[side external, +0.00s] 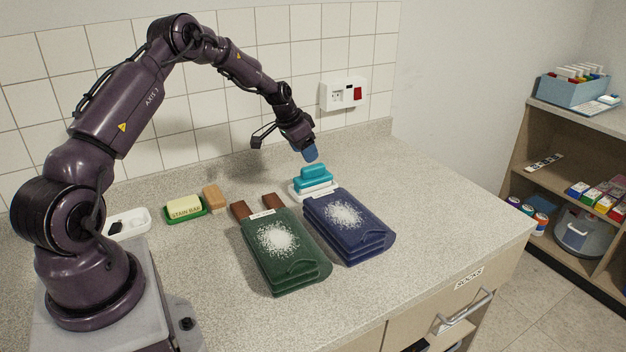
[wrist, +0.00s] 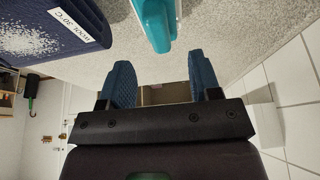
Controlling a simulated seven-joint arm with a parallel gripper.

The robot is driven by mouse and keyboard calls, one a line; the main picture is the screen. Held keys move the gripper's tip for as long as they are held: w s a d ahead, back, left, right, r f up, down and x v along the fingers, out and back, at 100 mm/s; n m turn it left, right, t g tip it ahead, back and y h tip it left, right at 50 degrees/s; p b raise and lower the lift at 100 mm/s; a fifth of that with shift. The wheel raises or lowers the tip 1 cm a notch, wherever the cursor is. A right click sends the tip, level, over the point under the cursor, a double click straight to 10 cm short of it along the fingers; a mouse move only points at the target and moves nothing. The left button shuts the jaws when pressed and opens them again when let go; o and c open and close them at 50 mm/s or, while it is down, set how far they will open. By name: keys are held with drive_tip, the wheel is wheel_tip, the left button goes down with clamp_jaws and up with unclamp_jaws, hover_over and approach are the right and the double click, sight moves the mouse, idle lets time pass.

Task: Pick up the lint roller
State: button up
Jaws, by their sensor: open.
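My gripper (side external: 311,155) is open and empty, its blue-padded fingertips above the back of the counter. Both fingers also show apart in the wrist view (wrist: 163,82). Just below it stands a teal and white thing with a rounded teal top (side external: 314,174), on the counter behind the navy stack. In the wrist view its teal part (wrist: 156,22) lies ahead of the gap between the fingers, apart from them. I see no plain lint roller, and I cannot tell whether this teal thing is one.
A navy stack (side external: 371,238) and a green stack (side external: 294,262), both with white specks, lie in front. Two brown handle-like pieces (side external: 241,211) stick out behind the green one. A yellow stain bar (side external: 184,207) and tan block (side external: 214,198) sit left. The counter's right is clear.

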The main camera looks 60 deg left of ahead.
sight(313, 166)
drive_tip(key=x, duration=0.6)
drive_tip(key=shift+w+f, duration=0.15)
drive_tip(key=shift+f, duration=0.1)
drive_tip(key=c, duration=1)
